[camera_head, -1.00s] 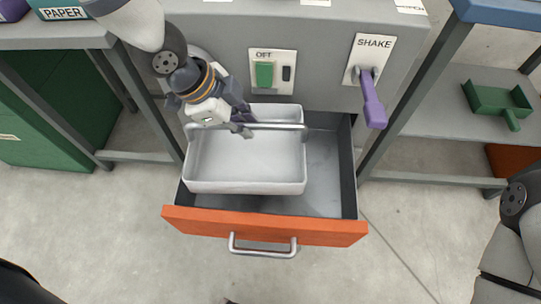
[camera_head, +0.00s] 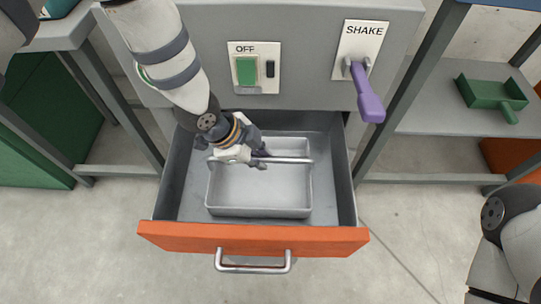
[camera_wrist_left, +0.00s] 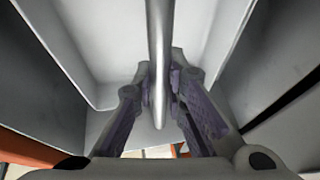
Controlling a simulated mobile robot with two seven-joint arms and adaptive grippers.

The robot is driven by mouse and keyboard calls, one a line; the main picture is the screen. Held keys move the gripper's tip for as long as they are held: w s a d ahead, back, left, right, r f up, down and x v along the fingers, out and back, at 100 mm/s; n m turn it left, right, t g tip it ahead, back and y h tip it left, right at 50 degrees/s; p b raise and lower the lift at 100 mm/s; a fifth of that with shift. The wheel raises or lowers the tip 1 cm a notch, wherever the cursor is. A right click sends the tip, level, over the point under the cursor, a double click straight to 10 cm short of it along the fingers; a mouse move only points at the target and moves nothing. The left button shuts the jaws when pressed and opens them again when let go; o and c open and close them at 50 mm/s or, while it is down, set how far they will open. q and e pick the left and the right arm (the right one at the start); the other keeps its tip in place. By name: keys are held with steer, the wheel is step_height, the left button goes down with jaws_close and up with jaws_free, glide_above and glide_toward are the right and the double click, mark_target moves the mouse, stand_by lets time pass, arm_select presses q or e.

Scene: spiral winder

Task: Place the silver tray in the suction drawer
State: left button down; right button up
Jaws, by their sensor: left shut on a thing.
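The silver tray (camera_head: 262,190) is inside the open drawer (camera_head: 183,195) with the orange front, in the head view. Grey drawer floor shows around it; I cannot tell whether the tray touches the floor. A metal bar handle (camera_head: 295,160) spans the tray. My left gripper (camera_head: 262,160) is shut on this handle, left of its middle. In the left wrist view the bar (camera_wrist_left: 159,60) runs between the two fingers (camera_wrist_left: 160,95), with the tray's pale walls beyond. My right gripper is not in view; only part of my right arm shows at the right edge.
The drawer's orange front (camera_head: 250,238) has a metal pull (camera_head: 253,267). Above the drawer are a green OFF switch (camera_head: 246,71) and a purple SHAKE lever (camera_head: 366,92). A green scoop-like pan (camera_head: 492,95) lies on the right shelf. Open floor lies in front.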

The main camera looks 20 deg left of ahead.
arm_select(q)
steer(key=shift+w+d+f+b, duration=0.15)
steer(key=shift+w+d+f, duration=0.05)
steer(key=shift+w+d, duration=0.35)
steer(key=shift+w+d+f+b, duration=0.2)
steer(key=shift+w+d, duration=0.2)
steer(key=shift+d, duration=0.2)
steer(key=shift+f, duration=0.2)
steer(key=shift+f, duration=0.15)
steer(key=c, duration=1.6)
jaws_free()
steer(key=shift+a, duration=0.1)
steer(key=shift+c, duration=0.2)
steer(key=p+v, duration=0.3)
steer(key=v, duration=0.8)
steer(key=shift+r, duration=0.4)
steer(key=shift+s+a+r, duration=0.2)
steer(key=shift+r, duration=0.05)
